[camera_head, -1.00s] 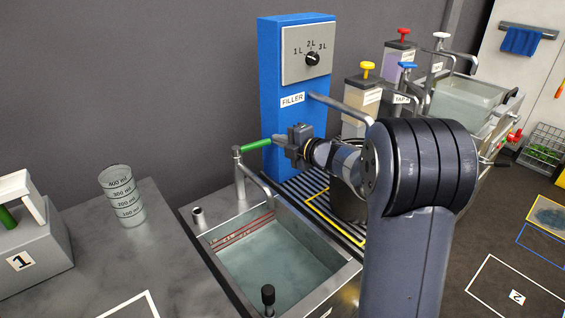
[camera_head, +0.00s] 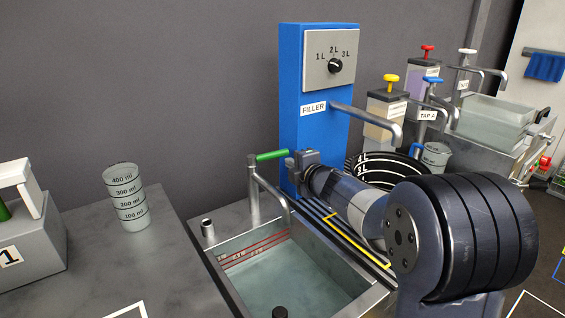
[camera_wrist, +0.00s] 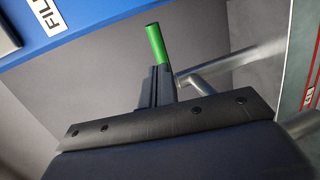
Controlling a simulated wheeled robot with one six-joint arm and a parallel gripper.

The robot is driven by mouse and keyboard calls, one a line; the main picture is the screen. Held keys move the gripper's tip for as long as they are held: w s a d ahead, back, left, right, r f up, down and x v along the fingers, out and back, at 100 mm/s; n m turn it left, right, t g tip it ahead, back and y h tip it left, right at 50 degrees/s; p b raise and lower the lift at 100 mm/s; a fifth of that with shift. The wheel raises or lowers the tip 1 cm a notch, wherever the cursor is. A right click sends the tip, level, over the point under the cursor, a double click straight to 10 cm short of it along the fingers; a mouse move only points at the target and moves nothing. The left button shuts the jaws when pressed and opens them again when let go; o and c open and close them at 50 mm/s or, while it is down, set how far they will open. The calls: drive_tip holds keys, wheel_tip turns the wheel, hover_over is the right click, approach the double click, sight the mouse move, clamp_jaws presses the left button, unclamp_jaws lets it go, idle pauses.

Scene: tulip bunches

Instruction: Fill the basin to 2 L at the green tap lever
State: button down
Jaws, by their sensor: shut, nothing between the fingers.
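The basin (camera_head: 217,268) is a steel sink with pale water in it and red level lines on its back wall; I cannot read the exact level. The grey tap (camera_head: 253,190) stands at its back edge with its spout over the basin. The green tap lever (camera_head: 272,155) points right, toward my gripper. My gripper (camera_head: 294,163) is shut and empty at the lever's free end. In the wrist view the green lever (camera_wrist: 155,44) shows just beyond my closed fingers (camera_wrist: 160,88); I cannot tell whether they touch.
The blue filler (camera_head: 290,140) with a 1 L to 3 L dial (camera_head: 335,66) stands behind my gripper, its spout (camera_head: 370,118) above my arm. A measuring beaker (camera_head: 126,195) stands on the left counter. Pump bottles and another sink (camera_head: 470,150) stand at right.

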sight(278, 153)
drive_tip(key=x, duration=0.6)
drive_tip(key=shift+w, duration=0.1)
drive_tip(key=shift+w+a, duration=0.1)
drive_tip(key=shift+w+a+p, duration=0.15)
drive_tip(key=shift+w+p, duration=0.25)
drive_tip(key=shift+w, duration=0.1)
drive_tip(key=shift+w+r+p, duration=0.2)
drive_tip(key=shift+w+p, duration=0.05)
drive_tip(key=shift+p, duration=0.15)
